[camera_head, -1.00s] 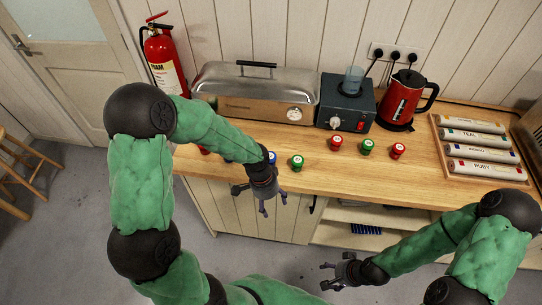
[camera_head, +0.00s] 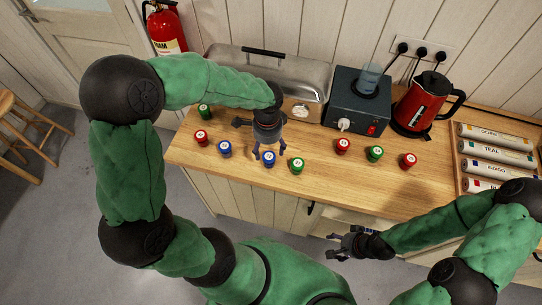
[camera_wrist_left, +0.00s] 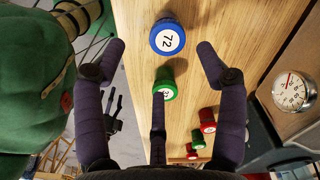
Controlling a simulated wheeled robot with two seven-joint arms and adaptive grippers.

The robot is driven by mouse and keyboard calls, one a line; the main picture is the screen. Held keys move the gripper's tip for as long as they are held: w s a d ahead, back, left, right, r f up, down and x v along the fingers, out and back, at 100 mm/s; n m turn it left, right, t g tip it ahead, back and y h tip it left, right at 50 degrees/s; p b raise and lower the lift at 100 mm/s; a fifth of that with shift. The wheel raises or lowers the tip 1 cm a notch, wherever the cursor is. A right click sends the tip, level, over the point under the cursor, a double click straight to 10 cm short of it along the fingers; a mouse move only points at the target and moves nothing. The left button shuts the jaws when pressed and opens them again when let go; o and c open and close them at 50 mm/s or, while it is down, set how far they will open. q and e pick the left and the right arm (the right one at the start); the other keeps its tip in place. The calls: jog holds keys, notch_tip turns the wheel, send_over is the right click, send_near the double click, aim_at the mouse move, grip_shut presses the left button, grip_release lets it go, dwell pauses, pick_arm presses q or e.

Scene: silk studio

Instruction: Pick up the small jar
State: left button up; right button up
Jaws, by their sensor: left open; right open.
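Several small jars with coloured lids stand on the wooden counter; the frames do not tell which one the task means. A blue jar (camera_head: 268,159) is at my left gripper (camera_head: 266,152), which is open and empty with its fingers near it. In the left wrist view this blue jar, marked 72 (camera_wrist_left: 167,36), is ahead between the open fingertips (camera_wrist_left: 162,48), and a green jar (camera_wrist_left: 166,90) is partly behind a finger. That green jar (camera_head: 298,166) is just right of the blue one in the head view. My right gripper (camera_head: 338,246) is open and empty in front of the counter.
Other jars are red (camera_head: 201,138), blue (camera_head: 225,149) and green (camera_head: 205,111) at left, and red (camera_head: 343,146), green (camera_head: 375,154) and red (camera_head: 408,160) at right. Behind stand a metal steamer (camera_head: 310,75), a dark heater box (camera_head: 352,108) and a red kettle (camera_head: 420,105).

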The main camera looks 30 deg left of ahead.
aim_at(270, 156)
pick_arm(q)
jog(key=f, duration=0.2)
jog(key=f+b, duration=0.1)
jog(key=f, duration=0.2)
jog(key=w+f, duration=0.1)
jog(key=f, duration=0.2)
jog(key=shift+a+f+b, duration=0.1)
jog(key=shift+f+b, duration=0.1)
jog(key=shift+b, duration=0.1)
jog(key=c, duration=1.3)
